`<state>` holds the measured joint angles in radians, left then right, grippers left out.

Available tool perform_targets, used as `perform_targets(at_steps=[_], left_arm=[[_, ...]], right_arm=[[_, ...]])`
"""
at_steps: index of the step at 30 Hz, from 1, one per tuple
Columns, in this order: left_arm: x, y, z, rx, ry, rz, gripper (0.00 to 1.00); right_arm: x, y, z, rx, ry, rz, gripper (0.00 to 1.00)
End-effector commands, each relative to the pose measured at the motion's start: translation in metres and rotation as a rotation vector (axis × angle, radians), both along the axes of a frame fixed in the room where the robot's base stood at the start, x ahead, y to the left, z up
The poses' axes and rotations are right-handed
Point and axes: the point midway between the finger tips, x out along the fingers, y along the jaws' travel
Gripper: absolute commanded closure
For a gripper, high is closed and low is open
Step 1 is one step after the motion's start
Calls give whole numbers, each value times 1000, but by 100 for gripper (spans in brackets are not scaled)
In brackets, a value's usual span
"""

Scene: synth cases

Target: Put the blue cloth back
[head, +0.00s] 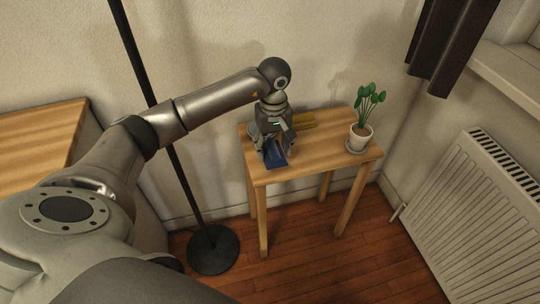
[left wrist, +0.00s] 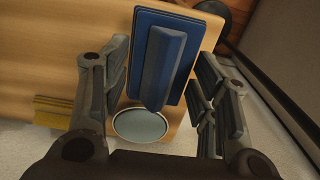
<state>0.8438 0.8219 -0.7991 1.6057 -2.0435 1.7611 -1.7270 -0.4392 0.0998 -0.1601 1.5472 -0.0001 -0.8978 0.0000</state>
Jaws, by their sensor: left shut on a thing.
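The blue cloth (head: 276,158) is at the left part of the small wooden table (head: 318,148) in the head view. In the left wrist view the cloth (left wrist: 148,28) looks like a flat, dark blue rectangle with a raised ridge along its middle. My left gripper (head: 273,143) points down over the table and is shut on the cloth, with a finger on each side of it in the left wrist view. I cannot tell whether the cloth touches the tabletop. My right gripper is not in view.
A potted plant (head: 360,135) stands at the table's right end. A yellow thing (head: 303,120) lies behind my gripper. A round grey disc with a pale rim (left wrist: 140,125) is beside the cloth. A black lamp pole (head: 180,170) stands left of the table, a radiator (head: 480,215) right.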

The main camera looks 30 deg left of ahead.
Motion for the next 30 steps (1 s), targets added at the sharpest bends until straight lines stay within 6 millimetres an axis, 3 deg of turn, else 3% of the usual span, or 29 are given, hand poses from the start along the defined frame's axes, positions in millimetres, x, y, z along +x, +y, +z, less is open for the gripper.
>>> perform_targets(at_steps=[7, 13, 19, 20, 24, 30], left_arm=[[3, 11, -15, -1, 1, 1, 64], [3, 11, -44, -3, 1, -1, 64], [3, 12, -45, -1, -2, -1, 64], [3, 12, -46, -1, -1, -1, 44], [3, 12, -45, -1, -1, -1, 26], [3, 12, -45, -1, -1, -1, 24]], right_arm=[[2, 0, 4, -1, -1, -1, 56], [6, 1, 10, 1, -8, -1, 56], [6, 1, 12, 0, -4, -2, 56], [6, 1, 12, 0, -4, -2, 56], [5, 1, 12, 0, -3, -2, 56], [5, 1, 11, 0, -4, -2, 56]])
